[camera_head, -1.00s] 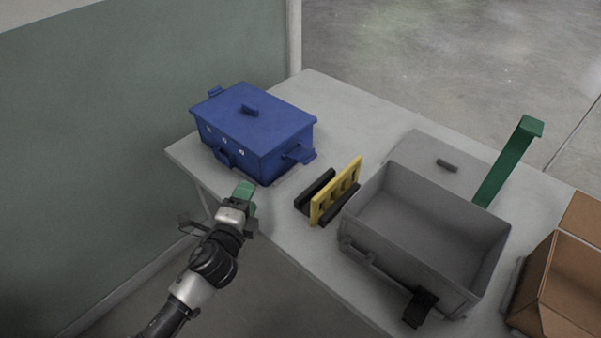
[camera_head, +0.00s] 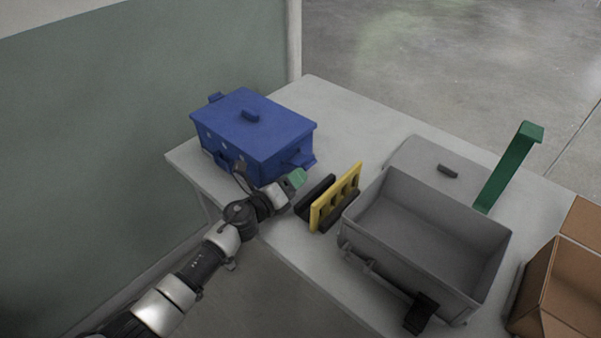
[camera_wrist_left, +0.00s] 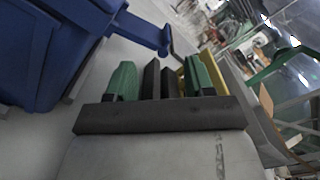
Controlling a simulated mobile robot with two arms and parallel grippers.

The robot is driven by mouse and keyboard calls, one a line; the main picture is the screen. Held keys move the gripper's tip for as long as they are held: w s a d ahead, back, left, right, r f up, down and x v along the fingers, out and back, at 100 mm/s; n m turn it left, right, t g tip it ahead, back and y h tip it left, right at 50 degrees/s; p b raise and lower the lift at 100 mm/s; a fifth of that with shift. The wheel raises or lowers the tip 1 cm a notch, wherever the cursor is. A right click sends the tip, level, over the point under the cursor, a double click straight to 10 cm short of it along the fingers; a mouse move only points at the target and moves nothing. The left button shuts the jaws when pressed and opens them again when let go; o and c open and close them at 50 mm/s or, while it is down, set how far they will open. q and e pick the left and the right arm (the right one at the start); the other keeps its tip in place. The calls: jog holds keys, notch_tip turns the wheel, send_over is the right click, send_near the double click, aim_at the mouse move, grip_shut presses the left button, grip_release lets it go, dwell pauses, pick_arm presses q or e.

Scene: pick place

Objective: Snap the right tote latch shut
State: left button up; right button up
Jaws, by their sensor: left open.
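The blue tote (camera_head: 254,128) stands on the table at the back left with its lid on. Its right latch (camera_head: 304,160) sticks outward from the right end and looks unfastened. In the left wrist view the blue tote (camera_wrist_left: 50,50) fills the upper left, and the blue latch (camera_wrist_left: 145,32) juts out from it. My left gripper (camera_head: 292,180) is low beside the tote's front right corner, just below the latch. In the left wrist view its two green-tipped fingers (camera_wrist_left: 160,80) are apart and nothing is between them. My right gripper is not in view.
A black rack with a yellow slotted plate (camera_head: 336,196) stands close right of my left gripper. Beyond it are an open grey bin (camera_head: 425,235), a grey lid (camera_head: 420,160), a green bracket (camera_head: 507,165) and a cardboard box (camera_head: 560,285). The table behind the tote is clear.

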aim_at(301, 160)
pick_arm(q)
jog(key=shift+x, duration=1.6)
